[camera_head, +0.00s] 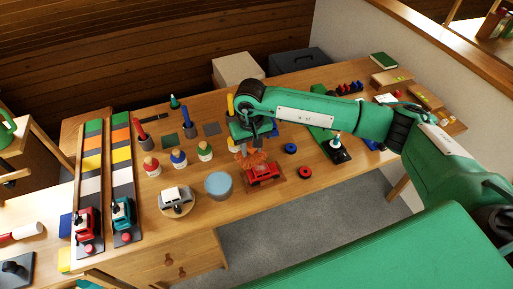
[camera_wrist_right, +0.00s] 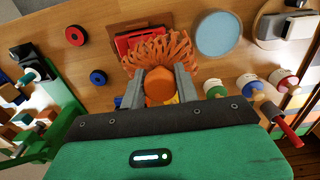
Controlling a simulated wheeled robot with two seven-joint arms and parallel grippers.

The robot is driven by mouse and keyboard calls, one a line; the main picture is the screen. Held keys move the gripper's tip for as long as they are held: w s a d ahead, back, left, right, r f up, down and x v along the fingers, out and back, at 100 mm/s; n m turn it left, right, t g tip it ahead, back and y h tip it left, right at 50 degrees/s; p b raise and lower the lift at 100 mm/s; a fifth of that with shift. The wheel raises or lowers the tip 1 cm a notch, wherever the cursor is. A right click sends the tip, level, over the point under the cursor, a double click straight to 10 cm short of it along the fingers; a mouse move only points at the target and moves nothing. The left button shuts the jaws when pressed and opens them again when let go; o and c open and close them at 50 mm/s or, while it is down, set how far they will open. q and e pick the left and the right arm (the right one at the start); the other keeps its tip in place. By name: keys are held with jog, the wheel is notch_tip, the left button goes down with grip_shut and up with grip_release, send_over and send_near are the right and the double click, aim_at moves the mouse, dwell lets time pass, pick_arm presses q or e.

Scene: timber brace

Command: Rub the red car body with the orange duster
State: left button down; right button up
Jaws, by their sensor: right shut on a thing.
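The red car body (camera_head: 263,177) sits on a small brown board near the front edge of the workbench. It also shows in the right wrist view (camera_wrist_right: 127,43), partly hidden behind the orange duster. My right gripper (camera_wrist_right: 160,88) is shut on the handle of the orange duster (camera_wrist_right: 163,52), whose fringed head spreads out beyond the fingers. In the head view the duster (camera_head: 249,158) hangs below the right gripper (camera_head: 247,143), at the back edge of the red car body. I cannot tell whether the fringe touches the car. My left gripper is not in view.
A light blue round disc (camera_head: 219,185) and a grey-white car on a round wooden stand (camera_head: 176,199) are left of the red car. Several pegs with coloured knobs (camera_head: 178,159) stand behind them. Two wheels, blue (camera_head: 291,148) and red (camera_head: 305,172), lie to the right.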

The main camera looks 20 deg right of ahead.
aim_at(253, 174)
jog(key=shift+f, duration=0.15)
jog(key=shift+d+f, duration=0.15)
jog(key=shift+f, duration=0.75)
pick_arm(q)
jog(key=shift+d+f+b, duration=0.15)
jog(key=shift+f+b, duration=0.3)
jog(key=shift+b, duration=0.05)
pick_arm(e)
jog(key=shift+f, duration=2)
